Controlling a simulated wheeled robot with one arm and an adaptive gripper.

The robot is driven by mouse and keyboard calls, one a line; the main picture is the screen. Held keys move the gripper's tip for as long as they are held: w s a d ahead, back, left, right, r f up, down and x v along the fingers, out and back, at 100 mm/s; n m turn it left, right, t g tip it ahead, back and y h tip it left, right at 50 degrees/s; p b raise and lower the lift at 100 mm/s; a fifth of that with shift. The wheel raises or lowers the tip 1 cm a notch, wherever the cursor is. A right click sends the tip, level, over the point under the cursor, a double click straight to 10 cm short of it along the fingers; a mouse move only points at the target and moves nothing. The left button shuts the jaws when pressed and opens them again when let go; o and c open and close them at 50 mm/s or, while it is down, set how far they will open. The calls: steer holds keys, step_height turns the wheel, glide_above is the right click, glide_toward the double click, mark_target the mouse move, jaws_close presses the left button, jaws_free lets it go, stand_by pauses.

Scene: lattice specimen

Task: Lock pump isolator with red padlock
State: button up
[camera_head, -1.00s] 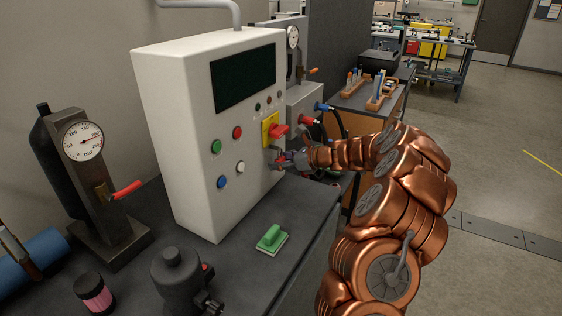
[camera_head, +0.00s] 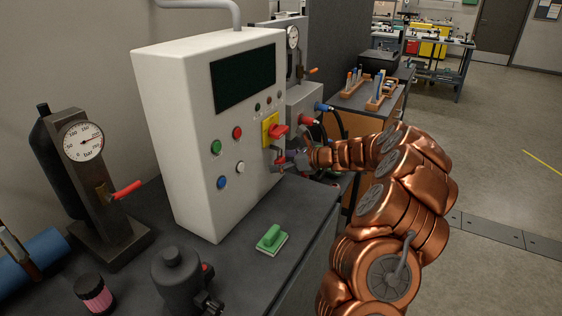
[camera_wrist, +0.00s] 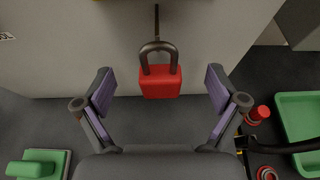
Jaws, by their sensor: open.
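The pump isolator, a red handle on a yellow plate (camera_head: 268,134), is on the right part of the white panel's front. The red padlock (camera_wrist: 160,82) hangs upright below a thin dark bar, its dark shackle upward at the bar's lower end. Whether the shackle is latched I cannot tell. My gripper (camera_wrist: 160,74) is open, with one purple-padded finger on each side of the padlock and a clear gap to both. In the head view my gripper (camera_head: 286,160) is just below the isolator at the panel front, and the padlock is small and partly hidden there.
The white panel (camera_head: 190,100) stands on a dark bench (camera_head: 300,205). A green-handled block (camera_head: 271,238) lies in front of it. A pressure gauge stand (camera_head: 90,170) and a dark pump-like unit (camera_head: 182,280) are to the left. A green tray (camera_wrist: 298,120) is at the wrist view's right.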

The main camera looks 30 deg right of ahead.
mark_target(283, 161)
steer(key=shift+p+v, duration=1.1)
steer(key=shift+v, duration=1.25)
steer(key=v, duration=1.2)
steer(key=shift+c, duration=0.3)
